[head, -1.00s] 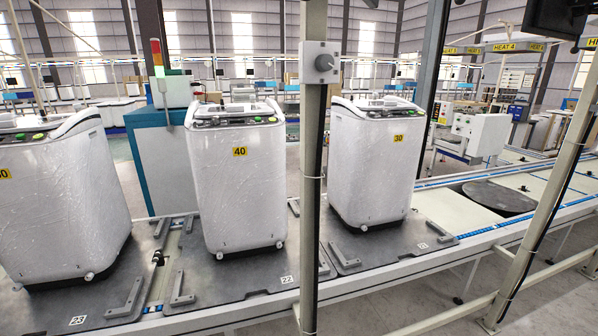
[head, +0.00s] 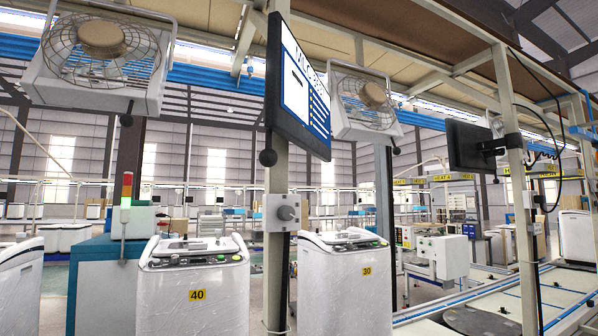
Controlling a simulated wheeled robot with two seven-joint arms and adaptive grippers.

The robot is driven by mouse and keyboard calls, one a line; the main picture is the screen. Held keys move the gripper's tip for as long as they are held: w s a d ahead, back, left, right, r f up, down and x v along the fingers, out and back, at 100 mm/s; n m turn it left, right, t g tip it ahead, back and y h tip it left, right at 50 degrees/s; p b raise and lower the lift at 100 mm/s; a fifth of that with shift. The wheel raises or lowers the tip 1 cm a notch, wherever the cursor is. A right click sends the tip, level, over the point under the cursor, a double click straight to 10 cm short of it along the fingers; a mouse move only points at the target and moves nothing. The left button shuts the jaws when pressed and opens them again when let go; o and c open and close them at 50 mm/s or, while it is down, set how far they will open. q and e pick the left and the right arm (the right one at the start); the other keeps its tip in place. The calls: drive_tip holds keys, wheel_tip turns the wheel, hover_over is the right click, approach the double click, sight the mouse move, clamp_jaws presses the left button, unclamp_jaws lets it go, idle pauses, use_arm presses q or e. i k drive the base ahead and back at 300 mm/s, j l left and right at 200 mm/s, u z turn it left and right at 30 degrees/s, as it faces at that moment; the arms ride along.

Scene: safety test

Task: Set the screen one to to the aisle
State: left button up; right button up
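A screen (head: 300,88) hangs high near the middle of the head view, beside a beige post (head: 276,170). It is seen at a steep angle, and its lit face, with white and blue areas, is turned to the right. A second screen (head: 466,146) hangs farther right on another post (head: 520,190). It looks dark, and I cannot tell which way its face is turned. Black ball-shaped knobs (head: 267,157) hang near the first screen. Neither of my grippers is in view.
White washer-like machines, one tagged 40 (head: 195,280) and one tagged 30 (head: 345,285), stand below on the line. Caged fans (head: 104,55) hang overhead. A grey box with a knob (head: 283,212) sits on the middle post. A conveyor (head: 540,300) runs at lower right.

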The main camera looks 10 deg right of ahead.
sight(472, 148)
drive_tip(key=i+l+z, duration=0.85)
drive_tip(key=z, duration=0.15)
drive_tip(key=i+z, duration=0.45)
drive_tip(key=i, duration=0.15)
drive_tip(key=i+l+u, duration=0.3)
drive_tip(key=i+l, duration=0.2)
drive_tip(key=i+l+u, duration=0.15)
drive_tip(key=l, duration=0.25)
drive_tip(key=i+l+u, duration=0.25)
drive_tip(key=i+l, duration=0.2)
drive_tip(key=l, duration=0.25)
drive_tip(key=i+l+u, duration=0.15)
drive_tip(key=l, duration=0.25)
